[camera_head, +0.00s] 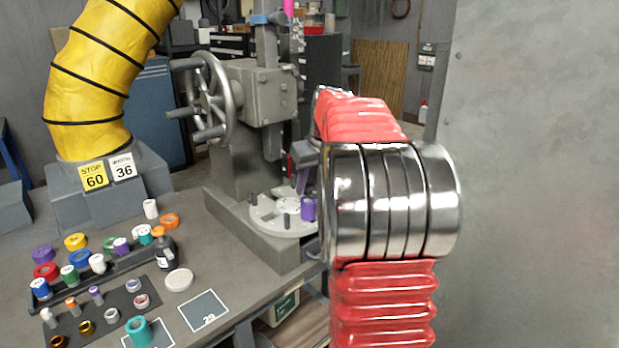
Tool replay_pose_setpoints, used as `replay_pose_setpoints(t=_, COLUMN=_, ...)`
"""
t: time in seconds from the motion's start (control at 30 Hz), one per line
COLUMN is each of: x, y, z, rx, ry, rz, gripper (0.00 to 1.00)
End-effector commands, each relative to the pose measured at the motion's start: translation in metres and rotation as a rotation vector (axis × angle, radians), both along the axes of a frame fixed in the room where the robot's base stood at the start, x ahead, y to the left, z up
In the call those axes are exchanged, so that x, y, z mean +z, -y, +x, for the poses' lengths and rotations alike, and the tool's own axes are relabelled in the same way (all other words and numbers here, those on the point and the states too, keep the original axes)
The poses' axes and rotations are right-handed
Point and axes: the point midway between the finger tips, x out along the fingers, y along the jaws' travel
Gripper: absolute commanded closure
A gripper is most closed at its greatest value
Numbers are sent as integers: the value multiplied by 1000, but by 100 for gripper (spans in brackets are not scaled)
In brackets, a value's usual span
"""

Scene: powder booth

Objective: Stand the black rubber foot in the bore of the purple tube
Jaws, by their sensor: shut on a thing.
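The purple tube (308,208) is small and stands on the pale round plate (262,212) of the grey machine, near the plate's right side. My gripper (303,186) is mostly hidden behind my red and chrome arm; only narrow grey-purple parts show, just above the purple tube. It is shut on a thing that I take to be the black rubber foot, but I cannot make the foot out. The tube's bore is too small to see into, and I cannot tell whether the held thing touches the tube.
The machine's handwheel (208,98) and column rise behind the plate. Dark pins (286,220) stand on the plate. At left, a dark rack (128,262) and mat (92,318) carry several coloured rolls and small parts. A yellow hose (95,80) stands at back left.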

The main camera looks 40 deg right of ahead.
Motion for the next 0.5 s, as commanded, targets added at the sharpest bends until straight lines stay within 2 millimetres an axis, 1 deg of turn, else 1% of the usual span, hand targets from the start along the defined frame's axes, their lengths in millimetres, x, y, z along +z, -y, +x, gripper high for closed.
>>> replay_pose_setpoints(t=0.13, x=-6, y=0, z=0, rx=0, ry=-1, rz=1, gripper=92)
replay_pose_setpoints(t=0.5, x=-6, y=0, z=0, rx=-1, ry=0, rz=0, gripper=92)
